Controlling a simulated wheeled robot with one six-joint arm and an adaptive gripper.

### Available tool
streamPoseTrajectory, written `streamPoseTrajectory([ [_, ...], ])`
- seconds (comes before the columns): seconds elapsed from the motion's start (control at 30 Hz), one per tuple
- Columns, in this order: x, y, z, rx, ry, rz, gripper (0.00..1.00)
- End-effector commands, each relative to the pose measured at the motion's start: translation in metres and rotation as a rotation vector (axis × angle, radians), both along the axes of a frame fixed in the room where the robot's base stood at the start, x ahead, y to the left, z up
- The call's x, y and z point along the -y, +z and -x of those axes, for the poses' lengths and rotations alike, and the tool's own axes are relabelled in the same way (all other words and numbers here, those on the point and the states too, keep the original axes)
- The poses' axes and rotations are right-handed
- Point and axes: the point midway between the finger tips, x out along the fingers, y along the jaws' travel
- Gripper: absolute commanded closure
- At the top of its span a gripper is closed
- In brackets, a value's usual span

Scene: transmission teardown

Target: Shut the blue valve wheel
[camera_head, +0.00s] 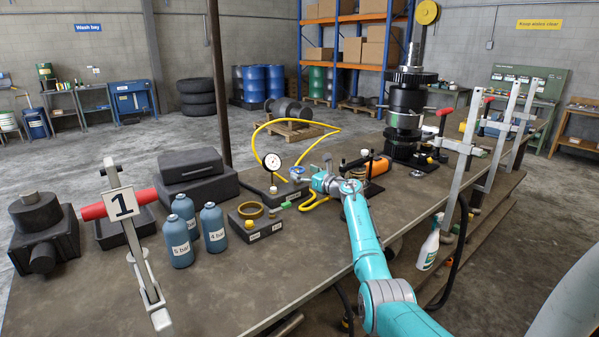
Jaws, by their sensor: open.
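The blue valve wheel (296,170) is small in the head view, on a dark block (268,188) near the middle of the bench. A round white pressure gauge (272,162) stands just left of it. My gripper (308,177) is at the end of the teal arm, just right of the wheel and close to it. The jaws are open. The fingertips are too small to tell whether they touch the wheel. Part of the block's right side is hidden behind my gripper.
A yellow hose (256,143) loops behind the gauge. Several blue bottles (213,227) and a block with a brass ring (252,210) stand to the left. An orange device (378,166) and a tall black gear stack (405,115) stand to the right.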

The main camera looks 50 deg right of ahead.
Motion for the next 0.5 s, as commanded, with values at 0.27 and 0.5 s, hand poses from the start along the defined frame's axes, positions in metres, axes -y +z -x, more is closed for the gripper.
streamPoseTrajectory([
  [0.27, 0.003, 0.000, -0.020, 0.000, 0.001, 0.000, 0.09],
  [0.5, 0.004, 0.000, -0.024, 0.000, -0.001, 0.000, 0.09],
])
